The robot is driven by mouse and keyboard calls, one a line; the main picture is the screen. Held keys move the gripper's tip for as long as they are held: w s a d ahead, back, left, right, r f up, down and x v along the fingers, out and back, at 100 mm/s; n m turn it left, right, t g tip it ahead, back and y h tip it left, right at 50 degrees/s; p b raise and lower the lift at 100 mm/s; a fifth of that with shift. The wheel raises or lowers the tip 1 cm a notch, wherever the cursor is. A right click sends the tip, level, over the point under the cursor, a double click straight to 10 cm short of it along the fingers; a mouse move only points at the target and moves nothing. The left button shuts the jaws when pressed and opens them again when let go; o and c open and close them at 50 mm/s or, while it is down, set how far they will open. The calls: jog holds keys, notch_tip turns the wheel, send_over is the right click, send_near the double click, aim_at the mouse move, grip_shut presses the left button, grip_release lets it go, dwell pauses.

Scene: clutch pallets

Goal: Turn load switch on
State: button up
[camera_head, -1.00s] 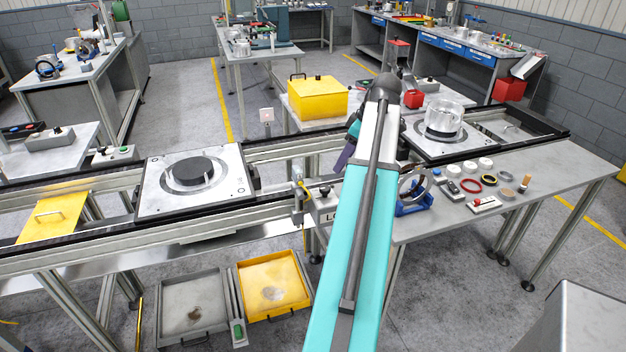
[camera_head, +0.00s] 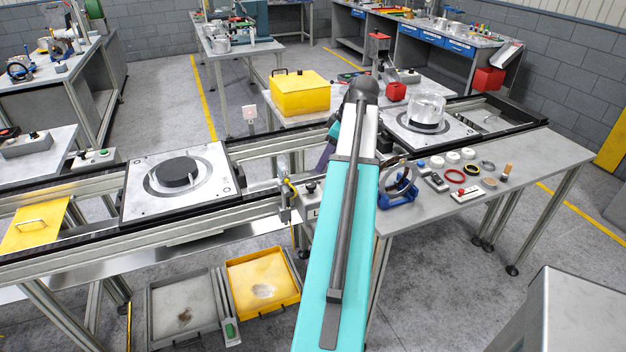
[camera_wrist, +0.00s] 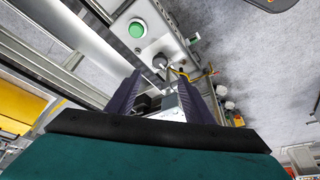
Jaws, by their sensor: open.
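A grey control box lettered with an "L" (camera_head: 313,211) sits at the front edge of the conveyor frame, partly hidden by my arm. A black knob (camera_head: 311,188) stands on its top. The wrist view shows a grey box (camera_wrist: 151,42) with a green button (camera_wrist: 136,29) and a dark round knob (camera_wrist: 160,61). I cannot tell for sure that it is the same box. My gripper (camera_wrist: 163,78) is open, its purple fingers apart with the knob just beyond the gap. In the head view my gripper (camera_head: 328,150) is mostly hidden behind my arm.
A pallet with a black disc (camera_head: 177,172) lies left on the conveyor. Another pallet (camera_head: 400,124) bears a clear cylinder at right. Rings and small parts lie on the grey table (camera_head: 535,160). A yellow box (camera_head: 299,95) stands behind. Yellow and grey trays are below.

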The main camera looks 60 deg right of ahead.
aim_at(312, 184)
jog(key=shift+p+x, duration=1.4)
jog(key=shift+x, duration=4)
jog(key=c, duration=1)
